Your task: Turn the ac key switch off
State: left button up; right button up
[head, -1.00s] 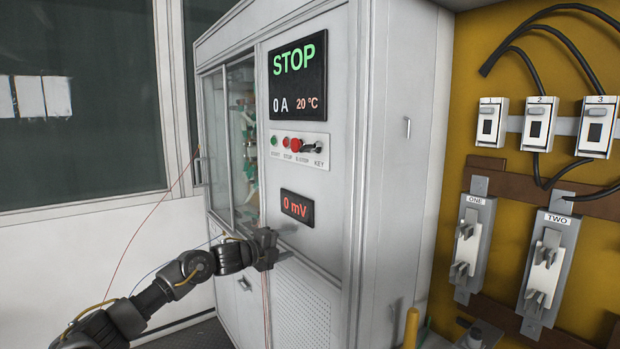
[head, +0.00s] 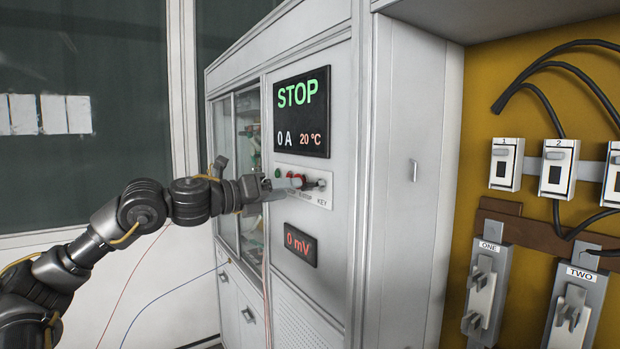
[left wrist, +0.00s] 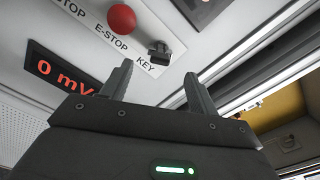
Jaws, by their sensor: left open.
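The key switch (head: 318,184) sits at the right end of the white button panel (head: 322,200) on the grey cabinet, above the KEY label. It also shows in the left wrist view (left wrist: 159,52) as a dark key just beyond the fingertips. My left gripper (head: 297,183) is in front of the panel, to the left of the key in the head view, and covers part of the buttons. In the left wrist view the gripper (left wrist: 155,85) has its two fingers apart with nothing between them, and the key stands ahead of the gap. My right gripper is not in view.
The red E-STOP button (left wrist: 122,18) is close beside the key. A display (head: 302,112) above reads STOP, 0 A, 20 °C. A smaller display (head: 300,244) below reads 0 mV. A yellow panel (head: 480,150) with switches and fuse holders stands at the right.

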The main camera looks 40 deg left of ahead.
aim_at(303, 187)
pick_arm(q)
jog(key=p+x, duration=0.2)
jog(key=x, duration=0.4)
jog(key=shift+w+r+p, duration=0.15)
jog(key=shift+p, duration=0.15)
jog(key=shift+w+d, duration=0.2)
jog(key=shift+w, duration=0.35)
jog(key=c, duration=1)
jog(key=shift+n, duration=0.6)
jog(key=shift+n+p, duration=0.45)
jog(key=shift+n, duration=1.85)
jog(key=shift+n+p, duration=0.35)
jog(key=shift+n, duration=2.85)
